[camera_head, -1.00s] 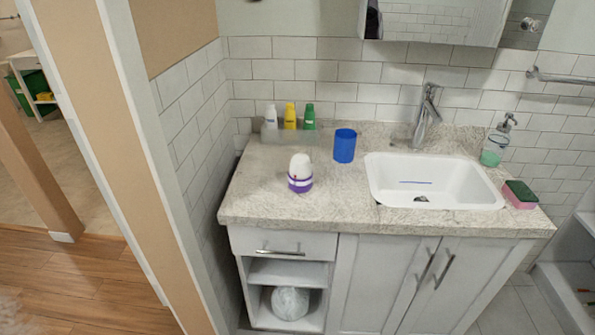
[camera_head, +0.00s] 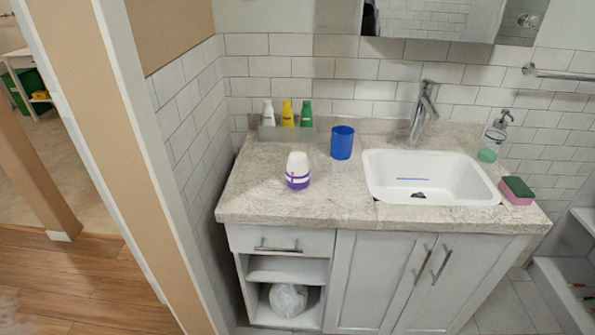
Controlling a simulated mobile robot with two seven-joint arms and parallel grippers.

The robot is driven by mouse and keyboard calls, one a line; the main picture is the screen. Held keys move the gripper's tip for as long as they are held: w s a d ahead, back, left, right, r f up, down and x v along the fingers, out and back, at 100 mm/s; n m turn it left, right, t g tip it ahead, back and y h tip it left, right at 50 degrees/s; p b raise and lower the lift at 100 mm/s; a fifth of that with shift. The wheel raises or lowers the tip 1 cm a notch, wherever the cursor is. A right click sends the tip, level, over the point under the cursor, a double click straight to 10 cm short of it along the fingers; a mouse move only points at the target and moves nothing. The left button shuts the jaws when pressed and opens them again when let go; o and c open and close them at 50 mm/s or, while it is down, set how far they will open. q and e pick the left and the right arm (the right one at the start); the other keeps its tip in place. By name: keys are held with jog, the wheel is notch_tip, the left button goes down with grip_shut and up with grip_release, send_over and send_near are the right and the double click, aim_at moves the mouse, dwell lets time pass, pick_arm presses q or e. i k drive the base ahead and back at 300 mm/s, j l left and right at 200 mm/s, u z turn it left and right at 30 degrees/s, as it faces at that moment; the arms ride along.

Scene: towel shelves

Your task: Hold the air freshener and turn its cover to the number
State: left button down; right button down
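The air freshener (camera_head: 297,170) stands upright on the stone counter, left of the sink. Its cover (camera_head: 297,161) is white and its lower part (camera_head: 297,182) is purple with a white band. The number and any marks on it are too small to read. Neither of my grippers shows in the head view, and nothing touches the air freshener.
A blue cup (camera_head: 342,143) stands behind and right of it. Several small bottles (camera_head: 288,115) stand in a tray at the back left. The sink (camera_head: 374,192), faucet (camera_head: 424,112), soap dispenser (camera_head: 493,138) and sponge (camera_head: 516,190) are to the right. The counter's front (camera_head: 265,208) is clear.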

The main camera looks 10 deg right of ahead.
aim_at(298, 165)
jog(key=i+z, duration=0.3)
jog(key=i, duration=0.15)
jog(key=i+j+z, duration=0.3)
jog(key=i, duration=0.15)
jog(key=i+l, duration=0.05)
jog(key=l, duration=0.05)
